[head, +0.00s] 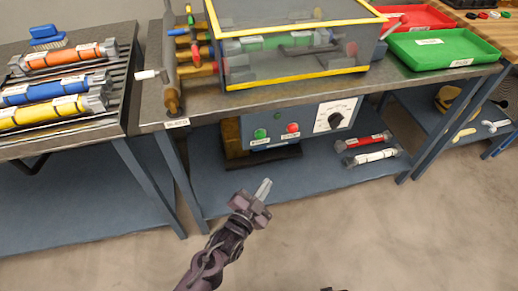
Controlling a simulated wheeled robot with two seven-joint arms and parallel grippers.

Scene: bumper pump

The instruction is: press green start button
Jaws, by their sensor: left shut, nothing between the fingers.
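The green start button (260,133) is on the left part of a blue-grey control panel (309,123) under the front edge of the bench. A red button (292,128) sits to its right, and a black dial (335,120) on a white plate is further right. My left gripper (264,188) is below the green button in the picture, in front of the bench. Its fingers are shut, empty and pointing up toward the panel, apart from it. My right gripper does not show clearly; only a small dark piece appears at the bottom edge.
A clear box with yellow edges (296,80) stands on the bench above the panel. Red and white cylinders (371,156) lie on the lower shelf. A rack with coloured cylinders (55,92) is at left, a green tray (440,48) at right. The floor in front is clear.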

